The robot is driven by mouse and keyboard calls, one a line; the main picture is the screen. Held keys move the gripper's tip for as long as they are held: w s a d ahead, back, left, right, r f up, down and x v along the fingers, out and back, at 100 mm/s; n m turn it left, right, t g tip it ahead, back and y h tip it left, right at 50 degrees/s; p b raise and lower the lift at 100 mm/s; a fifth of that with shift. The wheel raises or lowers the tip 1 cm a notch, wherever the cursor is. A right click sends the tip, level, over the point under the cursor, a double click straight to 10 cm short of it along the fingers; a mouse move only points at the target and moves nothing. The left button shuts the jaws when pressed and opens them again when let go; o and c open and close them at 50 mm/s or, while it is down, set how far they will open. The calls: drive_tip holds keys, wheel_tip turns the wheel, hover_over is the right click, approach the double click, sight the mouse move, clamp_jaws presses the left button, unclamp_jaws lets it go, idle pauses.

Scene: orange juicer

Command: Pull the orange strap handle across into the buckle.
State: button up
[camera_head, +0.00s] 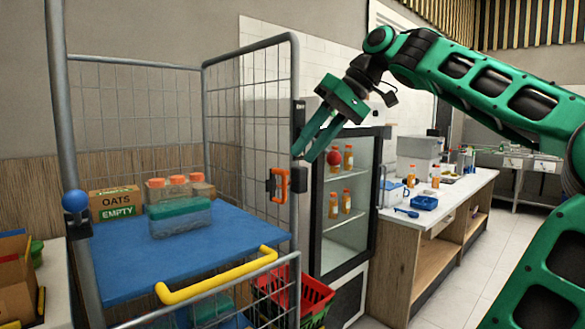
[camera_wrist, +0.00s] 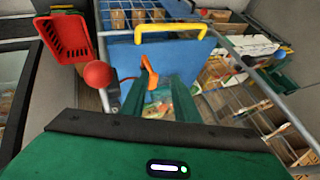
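The orange strap handle (camera_head: 279,185) hangs upright at the right front post of a wire roll cage (camera_head: 296,90), with a dark fitting beside it. My gripper (camera_head: 302,156) is just above and right of the handle in the head view, its green fingers slanting down-left. In the wrist view my gripper (camera_wrist: 157,82) has a gap between its fingers. The orange handle (camera_wrist: 149,72) shows near the left fingertip there; I cannot tell whether they touch. A blue ball (camera_head: 75,201) is at the left front post. I cannot pick out the buckle for certain.
A yellow bar (camera_head: 216,275) crosses the cage front. A red ball (camera_head: 333,158) is near my fingers, before a glass-fronted fridge (camera_head: 345,215). A red basket (camera_head: 315,297) is below.

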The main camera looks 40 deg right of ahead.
sight(284, 197)
drive_tip(key=w+f+n+h, duration=0.1)
drive_tip(key=w+f, duration=0.1)
drive_tip(key=f, duration=0.1)
drive_tip(key=w+a+f+n+h, duration=0.1)
drive_tip(key=w+f, duration=0.1)
drive_tip(key=f, duration=0.1)
drive_tip(key=w+a+f+n+g+h, duration=0.1)
drive_tip(key=w+f, duration=0.1)
drive_tip(key=f, duration=0.1)
drive_tip(key=shift+w+f+h, duration=0.15)
drive_tip(key=shift+f+h, duration=0.15)
drive_tip(key=shift+h, duration=0.1)
idle(0.4)
drive_tip(key=shift+c, duration=0.4)
clamp_jaws()
